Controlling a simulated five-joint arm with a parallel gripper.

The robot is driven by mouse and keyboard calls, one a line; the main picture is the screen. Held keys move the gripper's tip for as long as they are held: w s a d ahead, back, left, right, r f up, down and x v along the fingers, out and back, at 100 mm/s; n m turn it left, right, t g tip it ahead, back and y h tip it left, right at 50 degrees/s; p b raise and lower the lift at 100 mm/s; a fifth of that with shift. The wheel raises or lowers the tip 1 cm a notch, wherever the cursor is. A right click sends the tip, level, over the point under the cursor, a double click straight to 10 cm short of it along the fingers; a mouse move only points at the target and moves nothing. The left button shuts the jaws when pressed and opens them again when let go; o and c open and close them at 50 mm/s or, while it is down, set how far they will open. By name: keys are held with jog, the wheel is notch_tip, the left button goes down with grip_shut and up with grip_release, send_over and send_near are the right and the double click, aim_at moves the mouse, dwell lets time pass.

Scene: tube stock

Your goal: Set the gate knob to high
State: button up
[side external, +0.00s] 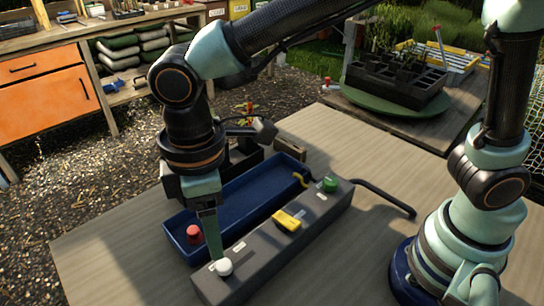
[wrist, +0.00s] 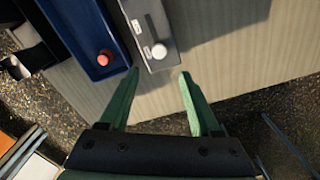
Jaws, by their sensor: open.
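A long dark grey control box (side external: 262,262) lies on the table. A white knob (side external: 223,266) sits on its near end, with a pale label beside it. It also shows in the wrist view (wrist: 159,51). A yellow block-shaped part (side external: 287,221) is at mid-length and a green knob (side external: 330,183) at the far end. The lettering is too small to read, so I cannot tell which one is named gate. My gripper (wrist: 157,73) is open and empty, pointing down. In the wrist view the white knob lies just beyond the gap between the fingertips.
A blue tray (side external: 176,226) runs alongside the box, with a red knob-like piece (side external: 194,234) at its near end. A black bent bar (side external: 388,197) extends from the box's far end. The table (side external: 120,249) is bare at left and front.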

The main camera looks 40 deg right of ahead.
jog(key=shift+r, duration=1.55)
jog(key=d+r+m+t, duration=0.2)
jog(key=d+m, duration=0.4)
jog(key=d, duration=0.8)
jog(key=w+d+r+m+t, duration=0.1)
jog(key=d+m, duration=0.5)
jog(key=d, duration=0.9)
jog(key=r+t, duration=0.1)
jog(key=t, duration=0.1)
jog(key=shift+w+d+m+t, duration=0.25)
jog(key=shift+d+m+t, duration=0.05)
jog(key=shift+m, duration=0.1)
jog(key=shift+o, duration=0.3)
jog(key=shift+o, duration=0.4)
